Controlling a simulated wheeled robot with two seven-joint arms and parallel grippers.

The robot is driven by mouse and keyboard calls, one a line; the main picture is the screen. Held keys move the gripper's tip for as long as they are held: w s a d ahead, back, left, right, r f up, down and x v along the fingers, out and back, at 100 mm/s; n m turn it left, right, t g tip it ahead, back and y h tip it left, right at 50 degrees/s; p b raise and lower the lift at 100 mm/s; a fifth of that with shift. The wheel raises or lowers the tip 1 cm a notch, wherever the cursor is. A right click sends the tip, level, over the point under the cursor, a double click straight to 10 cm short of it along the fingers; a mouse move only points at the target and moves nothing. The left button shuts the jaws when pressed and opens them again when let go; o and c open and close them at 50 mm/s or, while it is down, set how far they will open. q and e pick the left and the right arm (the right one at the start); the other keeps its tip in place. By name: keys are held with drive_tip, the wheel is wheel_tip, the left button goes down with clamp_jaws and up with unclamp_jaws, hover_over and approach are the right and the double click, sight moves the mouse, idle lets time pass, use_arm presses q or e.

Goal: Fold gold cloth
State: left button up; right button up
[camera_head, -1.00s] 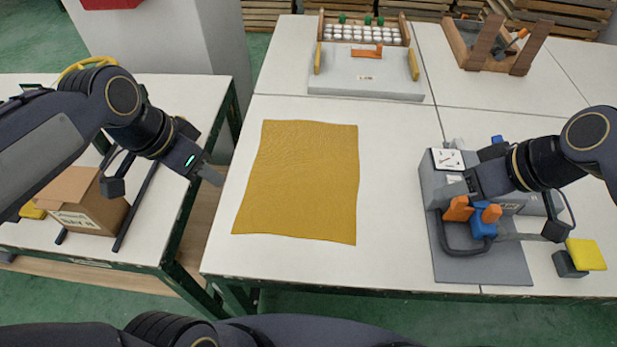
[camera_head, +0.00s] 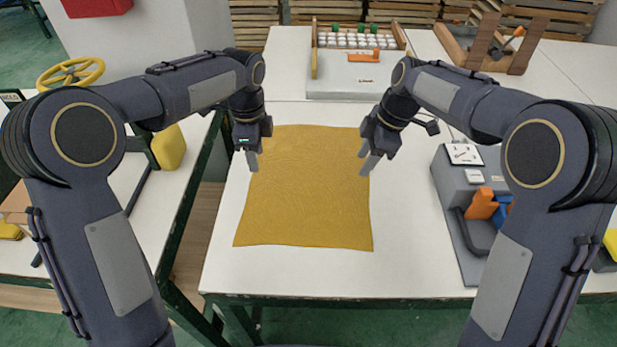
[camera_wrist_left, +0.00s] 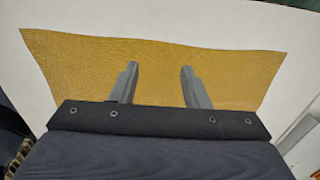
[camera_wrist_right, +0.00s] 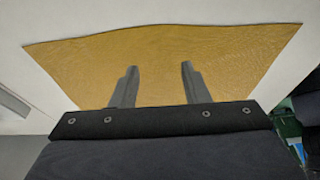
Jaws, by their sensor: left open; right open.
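The gold cloth (camera_head: 308,195) lies flat and spread out on the white table. Its far edge is partly hidden by my grippers in the head view. My left gripper (camera_head: 253,160) is open above the cloth's far left part. My right gripper (camera_head: 371,163) is open above the cloth's far right edge. In the left wrist view the cloth (camera_wrist_left: 90,70) lies beneath my open left fingers (camera_wrist_left: 158,75). In the right wrist view the cloth (camera_wrist_right: 230,60) lies beneath my open right fingers (camera_wrist_right: 157,75). Both grippers are empty.
A grey stand (camera_head: 350,84) with a rack of white pieces is behind the cloth. A grey fixture (camera_head: 463,200) with orange and blue parts (camera_head: 482,204) stands to the right. A wooden holder (camera_head: 482,50) is at the back right. The table in front of the cloth is clear.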

sight(259, 175)
use_arm(q)
drive_tip(key=shift+f, duration=2.1)
use_arm(e)
drive_tip(key=shift+f, duration=2.1)
use_arm(q)
drive_tip(key=shift+f, duration=0.2)
use_arm(e)
drive_tip(key=shift+f, duration=0.2)
use_arm(q)
clamp_jaws()
use_arm(e)
clamp_jaws()
use_arm(q)
drive_tip(key=shift+r, duration=0.1)
use_arm(e)
drive_tip(key=shift+r, duration=0.1)
